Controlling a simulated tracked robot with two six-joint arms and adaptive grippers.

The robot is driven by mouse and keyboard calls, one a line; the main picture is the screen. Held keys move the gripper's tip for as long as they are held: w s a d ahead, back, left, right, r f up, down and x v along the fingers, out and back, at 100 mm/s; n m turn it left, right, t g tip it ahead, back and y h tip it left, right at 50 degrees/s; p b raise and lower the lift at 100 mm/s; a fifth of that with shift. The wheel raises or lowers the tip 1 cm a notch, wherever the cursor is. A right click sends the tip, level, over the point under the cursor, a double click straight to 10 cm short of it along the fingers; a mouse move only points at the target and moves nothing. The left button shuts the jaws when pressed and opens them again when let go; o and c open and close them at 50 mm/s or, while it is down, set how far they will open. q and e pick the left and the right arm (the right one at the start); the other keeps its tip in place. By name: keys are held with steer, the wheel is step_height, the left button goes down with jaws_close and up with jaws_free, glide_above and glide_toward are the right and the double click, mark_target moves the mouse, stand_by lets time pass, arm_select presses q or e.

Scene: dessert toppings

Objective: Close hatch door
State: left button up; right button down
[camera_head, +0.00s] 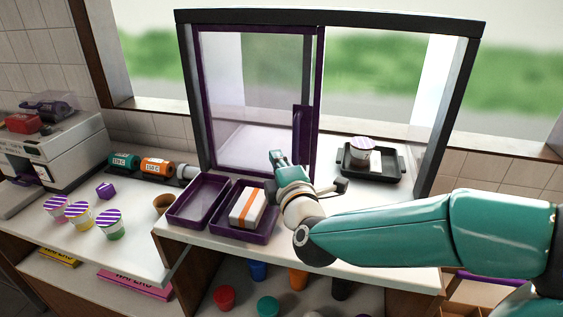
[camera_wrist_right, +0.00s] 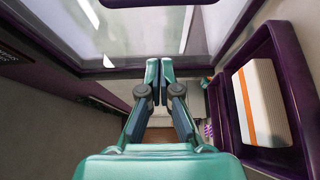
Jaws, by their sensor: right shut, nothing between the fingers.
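The hatch door (camera_head: 250,90) is a clear panel in a purple frame. It stands at the left half of the dark hatch frame (camera_head: 330,18), and the right half is open. Its purple handle (camera_head: 299,135) is on its right side. My right gripper (camera_head: 276,157) is shut and empty, in front of the door's lower part and left of the handle. In the right wrist view my closed fingertips (camera_wrist_right: 159,72) are near the door's lower edge (camera_wrist_right: 100,73); I cannot tell whether they touch. My left gripper is not in view.
Two purple trays stand on the counter below the door; the right tray (camera_head: 222,231) holds a white box with an orange stripe (camera_head: 247,207). A black tray (camera_head: 385,175) with a lidded cup (camera_head: 362,150) sits in the open right half. Several striped-lid cups stand at left.

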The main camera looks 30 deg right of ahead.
mark_target(288, 146)
steer(key=w+d, duration=0.1)
steer(key=w+d+p, duration=0.1)
steer(key=d, duration=0.1)
steer(key=w+d+p, duration=0.1)
steer(key=d, duration=0.1)
steer(key=shift+w+d, duration=0.1)
steer(key=shift+w, duration=0.15)
